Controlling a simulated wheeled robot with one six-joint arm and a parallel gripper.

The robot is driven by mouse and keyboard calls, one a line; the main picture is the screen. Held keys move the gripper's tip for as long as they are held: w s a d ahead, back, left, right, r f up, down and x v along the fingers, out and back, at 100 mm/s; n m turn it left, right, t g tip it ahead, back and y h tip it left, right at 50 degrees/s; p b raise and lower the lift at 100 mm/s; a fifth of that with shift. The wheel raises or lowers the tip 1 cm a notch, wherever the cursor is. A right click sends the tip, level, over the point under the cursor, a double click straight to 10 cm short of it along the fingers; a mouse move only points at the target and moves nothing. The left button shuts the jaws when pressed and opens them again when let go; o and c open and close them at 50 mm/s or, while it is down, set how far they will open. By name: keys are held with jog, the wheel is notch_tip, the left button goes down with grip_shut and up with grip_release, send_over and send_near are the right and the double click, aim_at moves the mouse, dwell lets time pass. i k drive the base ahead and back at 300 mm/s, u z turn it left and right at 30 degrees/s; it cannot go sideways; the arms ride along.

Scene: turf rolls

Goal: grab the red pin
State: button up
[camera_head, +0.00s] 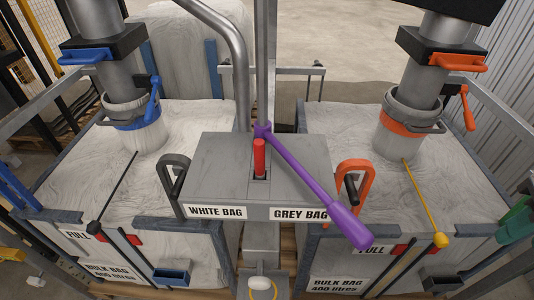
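The red pin (259,152) stands upright in a slot in the top of the grey box in the middle of the view. A purple lever (310,183) pivots just behind the pin and slants down to the right, its thick handle overhanging the box's front edge. The pin's upper part shows; its lower end is hidden in the slot. My gripper is not in view.
The grey box (212,160) has "WHITE BAG" and "GREY BAG" labels. A dark grey hook handle (172,176) and an orange one (366,176) flank it. Bulk bags with filling spouts stand left (70,185) and right (455,180). Metal posts rise behind the pin.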

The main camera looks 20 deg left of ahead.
aim_at(259, 145)
jog(key=z, duration=0.8)
jog(key=k, duration=1.25)
jog(key=u, duration=1.25)
